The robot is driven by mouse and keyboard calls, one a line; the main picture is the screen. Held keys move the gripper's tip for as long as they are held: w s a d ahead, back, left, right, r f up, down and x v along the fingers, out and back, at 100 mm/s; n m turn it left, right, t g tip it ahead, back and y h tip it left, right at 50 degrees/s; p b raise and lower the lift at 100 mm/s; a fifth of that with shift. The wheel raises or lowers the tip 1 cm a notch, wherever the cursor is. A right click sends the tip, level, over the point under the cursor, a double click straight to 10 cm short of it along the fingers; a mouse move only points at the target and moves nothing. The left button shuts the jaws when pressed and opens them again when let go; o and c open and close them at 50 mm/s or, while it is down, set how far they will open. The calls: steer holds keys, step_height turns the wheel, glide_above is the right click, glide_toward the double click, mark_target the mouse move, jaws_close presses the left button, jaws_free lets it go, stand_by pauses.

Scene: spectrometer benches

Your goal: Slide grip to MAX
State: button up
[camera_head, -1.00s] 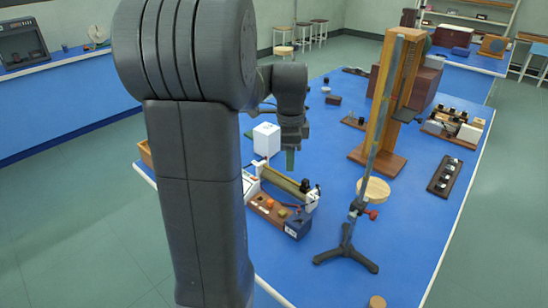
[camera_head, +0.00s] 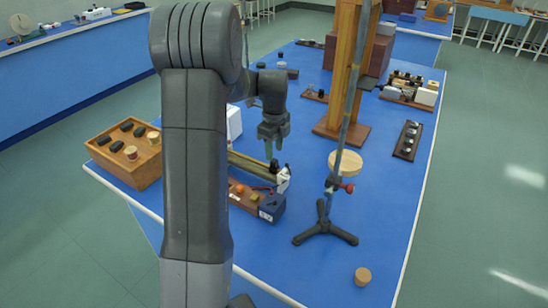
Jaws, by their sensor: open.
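A slide rheostat with an olive-brown tube (camera_head: 250,166) lies on the blue bench, partly hidden behind my arm. Its small black grip (camera_head: 275,166) shows near the right end, close to the white end plate (camera_head: 284,180). Any MAX marking is too small to read, and the left end is hidden. My gripper (camera_head: 272,152) points down with its greenish fingers just above and slightly left of the black grip. It is open and holds nothing that I can see. Whether a finger touches the grip I cannot tell.
In front of the rheostat is a board with an orange knob (camera_head: 239,189) and a dark blue block (camera_head: 271,207). A black tripod stand (camera_head: 325,228) with a tall rod stands to the right. A wooden tray (camera_head: 128,172) is at left.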

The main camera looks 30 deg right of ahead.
mark_target(274, 166)
steer(key=shift+f, duration=2.2)
steer(key=shift+c, duration=0.2)
jaws_close()
